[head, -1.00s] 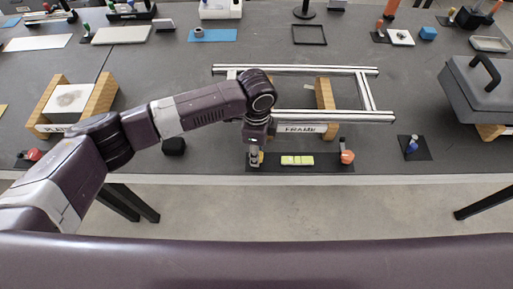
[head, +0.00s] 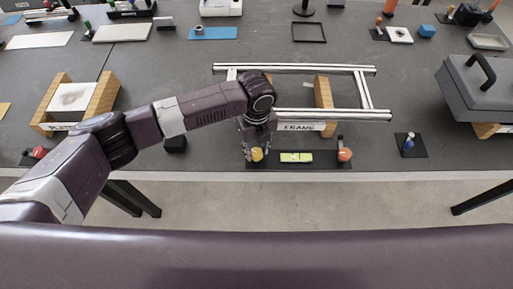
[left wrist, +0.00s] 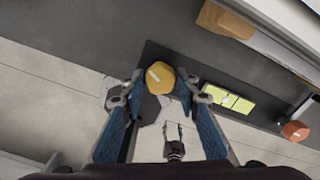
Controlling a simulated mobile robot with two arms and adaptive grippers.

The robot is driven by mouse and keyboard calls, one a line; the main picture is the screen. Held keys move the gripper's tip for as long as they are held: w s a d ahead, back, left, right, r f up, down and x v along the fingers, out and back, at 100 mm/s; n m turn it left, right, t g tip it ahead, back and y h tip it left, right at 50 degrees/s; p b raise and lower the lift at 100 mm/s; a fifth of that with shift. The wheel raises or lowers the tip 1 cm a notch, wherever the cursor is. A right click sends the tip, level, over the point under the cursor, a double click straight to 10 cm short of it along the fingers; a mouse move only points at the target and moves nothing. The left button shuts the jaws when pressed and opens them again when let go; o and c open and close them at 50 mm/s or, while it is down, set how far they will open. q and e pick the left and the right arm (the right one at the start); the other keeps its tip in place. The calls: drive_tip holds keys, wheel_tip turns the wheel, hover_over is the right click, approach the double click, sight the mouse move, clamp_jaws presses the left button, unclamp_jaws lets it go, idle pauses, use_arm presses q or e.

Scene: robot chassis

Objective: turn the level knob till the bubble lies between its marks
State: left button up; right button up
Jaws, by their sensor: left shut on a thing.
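A yellow knob (head: 257,154) stands at the left end of a dark base strip (head: 322,164) near the table's front edge. My left gripper (head: 252,153) points down at it. In the left wrist view the fingers of my left gripper (left wrist: 161,84) are on either side of the yellow knob (left wrist: 160,76), shut on it. The yellow-green level vial (head: 296,157) lies beside it, mid-strip. The vial also shows in the left wrist view (left wrist: 228,98) with dark marks across it; I cannot make out the bubble's place. My right gripper is not in view.
An orange-red knob (head: 345,154) stands at the strip's right end. A metal rail frame (head: 330,114) on wooden blocks lies just behind. A grey lidded box (head: 492,90) stands far right.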

sight(257, 152)
use_arm(q)
drive_tip(key=m, duration=0.6)
drive_tip(key=shift+m, duration=0.4)
idle(0.3)
drive_tip(key=o, duration=1.2)
drive_tip(key=shift+c, duration=0.2)
wheel_tip(257, 152, up, 12)
drive_tip(key=shift+s+d, duration=0.1)
